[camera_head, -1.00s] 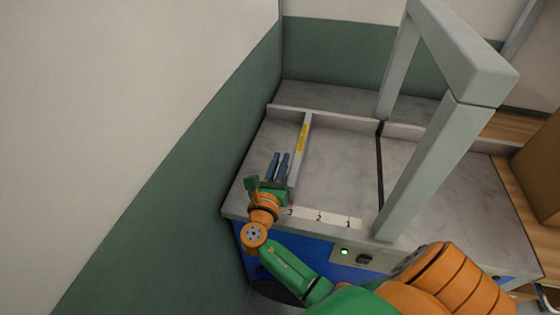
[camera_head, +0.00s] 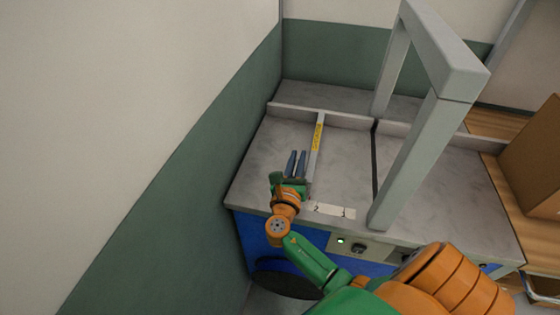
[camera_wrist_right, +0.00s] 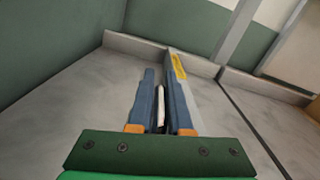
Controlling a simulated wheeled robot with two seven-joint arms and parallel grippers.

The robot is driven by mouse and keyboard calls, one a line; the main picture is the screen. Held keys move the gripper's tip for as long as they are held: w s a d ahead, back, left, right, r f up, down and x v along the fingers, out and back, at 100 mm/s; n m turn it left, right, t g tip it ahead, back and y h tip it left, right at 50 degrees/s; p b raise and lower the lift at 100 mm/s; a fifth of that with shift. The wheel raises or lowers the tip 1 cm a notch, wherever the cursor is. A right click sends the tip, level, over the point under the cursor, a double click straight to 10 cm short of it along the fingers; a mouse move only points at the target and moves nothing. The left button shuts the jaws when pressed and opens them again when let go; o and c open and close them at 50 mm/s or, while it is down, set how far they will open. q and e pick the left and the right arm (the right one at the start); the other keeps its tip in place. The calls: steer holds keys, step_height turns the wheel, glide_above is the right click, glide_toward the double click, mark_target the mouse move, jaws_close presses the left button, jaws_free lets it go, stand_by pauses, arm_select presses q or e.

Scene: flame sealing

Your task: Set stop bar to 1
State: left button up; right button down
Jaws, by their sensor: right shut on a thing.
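The stop bar (camera_head: 316,150) is a narrow grey bar with a yellow label, running front to back on the marble-like worktop (camera_head: 345,160). Its near end is just left of the 2 on the white number strip (camera_head: 331,210); the 1 is further right, and the 3 is hidden by my gripper. My right gripper (camera_head: 296,158) is at the bar's left side near its front end. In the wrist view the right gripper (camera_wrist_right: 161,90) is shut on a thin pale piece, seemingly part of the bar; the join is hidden. My left gripper is out of view.
A grey frame (camera_head: 405,155) stands right of the bar, beyond a dark slot (camera_head: 375,160) in the worktop. A low back rail (camera_head: 345,117) crosses behind. A green and white wall (camera_head: 200,170) is close on the left. A cardboard box (camera_head: 535,160) is far right.

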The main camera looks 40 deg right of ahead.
steer(key=s+d+p, duration=0.1)
steer(key=s+d, duration=0.2)
steer(key=s+d+p, duration=0.1)
steer(key=s+d, duration=0.2)
steer(key=s, duration=0.1)
steer(key=shift+s+d, duration=0.1)
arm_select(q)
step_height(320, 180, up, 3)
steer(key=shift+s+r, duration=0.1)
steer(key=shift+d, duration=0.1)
arm_select(e)
steer(key=c, duration=1)
jaws_free()
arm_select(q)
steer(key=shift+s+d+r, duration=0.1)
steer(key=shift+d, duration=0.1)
arm_select(e)
steer(key=shift+o, duration=0.6)
steer(key=shift+s+d, duration=0.15)
steer(key=shift+d, duration=0.1)
steer(key=v, duration=0.6)
steer(key=shift+s+a+f+b, duration=0.15)
steer(key=shift+f+b, duration=0.05)
steer(key=shift+b, duration=0.1)
steer(key=shift+s+a+r, duration=0.15)
steer(key=shift+s+a, duration=0.1)
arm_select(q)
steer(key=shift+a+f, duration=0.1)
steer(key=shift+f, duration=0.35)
